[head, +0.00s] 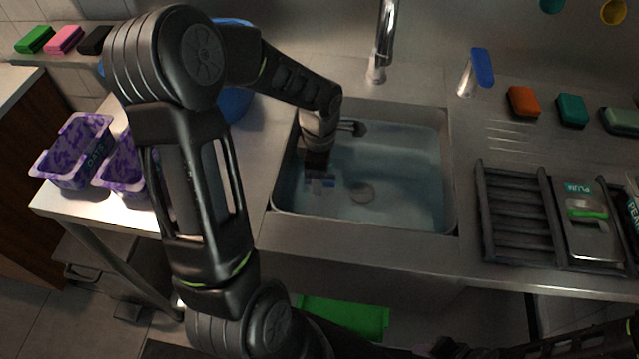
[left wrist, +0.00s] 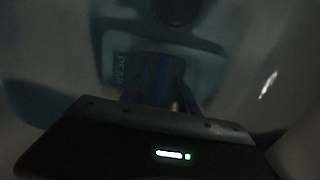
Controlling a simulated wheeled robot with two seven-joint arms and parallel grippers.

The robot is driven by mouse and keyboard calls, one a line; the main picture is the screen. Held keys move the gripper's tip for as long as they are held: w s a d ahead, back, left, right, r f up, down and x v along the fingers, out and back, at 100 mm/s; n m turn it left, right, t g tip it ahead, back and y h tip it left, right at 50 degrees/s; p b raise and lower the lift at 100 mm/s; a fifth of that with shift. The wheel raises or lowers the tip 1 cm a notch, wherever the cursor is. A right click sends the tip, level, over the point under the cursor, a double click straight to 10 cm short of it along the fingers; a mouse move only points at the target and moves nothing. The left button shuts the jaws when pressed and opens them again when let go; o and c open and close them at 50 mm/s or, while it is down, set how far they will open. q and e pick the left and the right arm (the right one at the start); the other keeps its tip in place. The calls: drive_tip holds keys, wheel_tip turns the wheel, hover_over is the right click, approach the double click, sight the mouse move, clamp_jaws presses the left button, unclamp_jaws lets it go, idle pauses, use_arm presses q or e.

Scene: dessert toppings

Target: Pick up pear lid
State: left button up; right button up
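The pear lid (left wrist: 108,72) shows dimly in the left wrist view, with a sideways label reading PEAR. In the head view, pale and bluish shapes show under my left gripper (head: 318,178), down in the water of the sink (head: 400,190); I cannot make out the lid clearly there. In the left wrist view, my left gripper (left wrist: 165,95) is dark and right over the lid, beside its label. Whether its fingers are open or closed on the lid is too dark to tell.
A drying rack (head: 515,215) right of the sink holds a plum lid (head: 590,225) and another lid, cut off at the edge. Purple tubs (head: 75,150) stand at the left. Sponges (head: 523,101) line the back. The faucet (head: 385,40) rises behind the sink.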

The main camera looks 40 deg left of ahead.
sight(317, 199)
use_arm(q)
clamp_jaws()
idle(0.3)
drive_tip(key=shift+r, duration=0.15)
idle(0.3)
drive_tip(key=shift+r, duration=0.25)
drive_tip(key=shift+s+r, duration=0.1)
drive_tip(key=shift+r, duration=0.05)
drive_tip(key=s+d, duration=0.1)
drive_tip(key=s+d+b, duration=0.1)
drive_tip(key=s, duration=0.1)
drive_tip(key=shift+s+b, duration=0.25)
drive_tip(key=shift+b, duration=0.05)
wheel_tip(317, 199, up, 14)
drive_tip(key=p, duration=0.1)
drive_tip(key=shift+w, duration=0.15)
